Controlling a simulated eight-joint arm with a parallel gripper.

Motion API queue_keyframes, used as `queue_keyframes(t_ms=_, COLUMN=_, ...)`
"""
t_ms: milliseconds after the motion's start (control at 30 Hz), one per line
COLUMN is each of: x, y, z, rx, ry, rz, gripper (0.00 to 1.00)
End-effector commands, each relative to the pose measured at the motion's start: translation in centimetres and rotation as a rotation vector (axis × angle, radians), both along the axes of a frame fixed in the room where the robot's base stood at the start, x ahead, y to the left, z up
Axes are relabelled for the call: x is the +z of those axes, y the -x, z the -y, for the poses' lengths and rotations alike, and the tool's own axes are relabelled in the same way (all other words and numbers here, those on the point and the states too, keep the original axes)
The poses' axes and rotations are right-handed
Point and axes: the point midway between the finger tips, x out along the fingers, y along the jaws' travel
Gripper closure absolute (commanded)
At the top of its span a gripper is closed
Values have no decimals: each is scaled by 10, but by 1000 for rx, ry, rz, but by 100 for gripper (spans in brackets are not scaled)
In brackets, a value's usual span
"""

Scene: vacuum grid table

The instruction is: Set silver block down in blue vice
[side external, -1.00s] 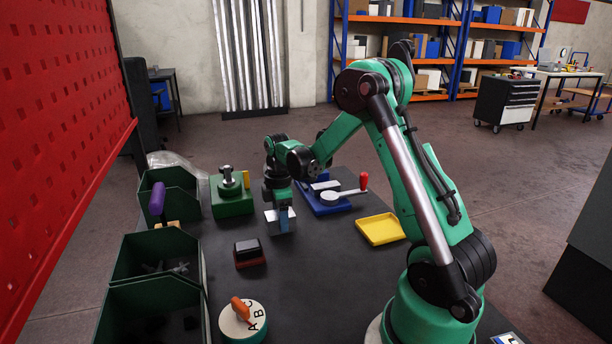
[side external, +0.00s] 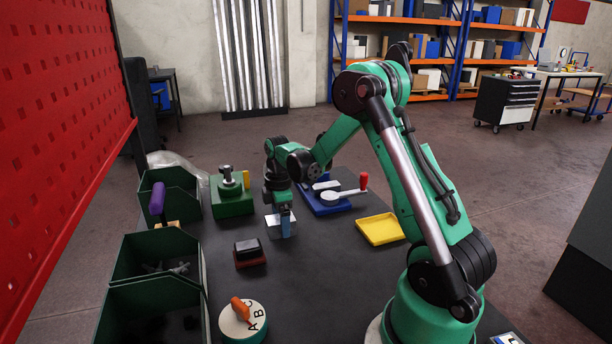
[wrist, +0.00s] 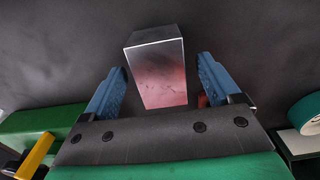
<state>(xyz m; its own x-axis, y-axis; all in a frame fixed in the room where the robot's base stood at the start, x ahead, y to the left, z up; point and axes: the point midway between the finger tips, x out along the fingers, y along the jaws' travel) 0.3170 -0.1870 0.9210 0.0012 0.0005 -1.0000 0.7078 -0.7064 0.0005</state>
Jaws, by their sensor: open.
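The silver block (side external: 272,222) stands on the dark table, partly hidden by a blue finger in the side view. In the wrist view the silver block (wrist: 158,72) lies between the two blue fingers, with a visible gap on each side. My gripper (wrist: 163,70) is open around it. In the side view my gripper (side external: 281,222) points down at the block. The blue vice (side external: 322,207), with a grey lever and red knob, sits behind and to the right of my gripper; its jaws are partly hidden by my arm.
A yellow tray (side external: 380,229) lies right of the block. A green fixture (side external: 232,199) stands to the left behind. A dark red-based block (side external: 249,254) and a round lettered dial (side external: 243,322) are nearer. Green bins (side external: 150,310) line the left edge.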

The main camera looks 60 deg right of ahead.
Motion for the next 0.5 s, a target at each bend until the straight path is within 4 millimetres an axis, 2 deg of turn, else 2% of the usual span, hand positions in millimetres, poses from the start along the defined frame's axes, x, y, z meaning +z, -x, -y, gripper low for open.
queue_keyframes(t_ms=200, x=32, y=0, z=0, rx=0, ry=1, rz=-1, gripper=16)
queue_keyframes(t_ms=367, x=49, y=0, z=-2, rx=-5, ry=3, rz=3, gripper=16)
queue_keyframes(t_ms=500, x=68, y=-1, z=-21, rx=-64, ry=25, rz=49, gripper=16)
